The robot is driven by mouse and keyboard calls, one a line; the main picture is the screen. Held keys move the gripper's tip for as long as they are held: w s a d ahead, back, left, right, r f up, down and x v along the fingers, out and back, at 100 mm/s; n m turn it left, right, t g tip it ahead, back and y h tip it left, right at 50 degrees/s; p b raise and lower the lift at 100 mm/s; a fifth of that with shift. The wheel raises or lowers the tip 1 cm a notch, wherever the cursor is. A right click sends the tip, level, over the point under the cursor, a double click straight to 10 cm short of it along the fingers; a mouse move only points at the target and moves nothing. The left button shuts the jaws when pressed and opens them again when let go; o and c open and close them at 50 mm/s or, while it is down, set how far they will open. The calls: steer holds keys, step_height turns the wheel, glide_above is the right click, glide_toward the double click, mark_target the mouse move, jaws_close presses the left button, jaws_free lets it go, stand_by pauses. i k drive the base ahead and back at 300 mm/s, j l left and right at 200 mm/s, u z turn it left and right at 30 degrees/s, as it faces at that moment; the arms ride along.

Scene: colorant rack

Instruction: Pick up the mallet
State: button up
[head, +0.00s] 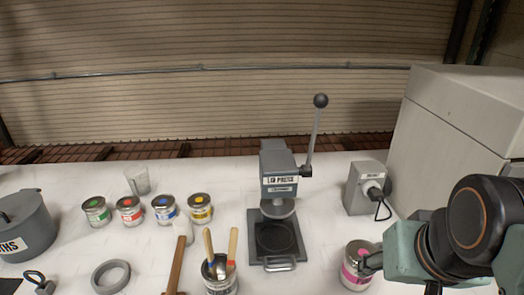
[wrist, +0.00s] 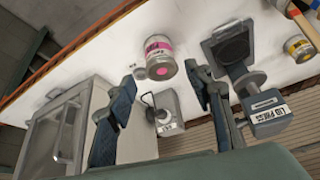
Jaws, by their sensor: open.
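The mallet (head: 176,262) lies on the white table in the head view, left of centre near the front. The mallet does not show in the wrist view. My gripper (wrist: 160,74) is open and empty in the wrist view, its two dark fingers spread apart. In the head view my gripper is at the far right, by the pink-labelled can (head: 357,264), well away from the mallet.
A can with brushes (head: 221,284) stands just right of the mallet handle. Several paint cans (head: 166,209) stand behind and left. The lid press (head: 280,215) is between my gripper and the mallet. A grey ring (head: 111,277) lies left, and a grey cabinet (head: 455,120) stands back right.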

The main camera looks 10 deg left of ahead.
mark_target(182, 224)
steer(key=j+u, duration=0.15)
steer(key=u, duration=1.4)
steer(key=z, duration=1.75)
steer(key=u, duration=1.65)
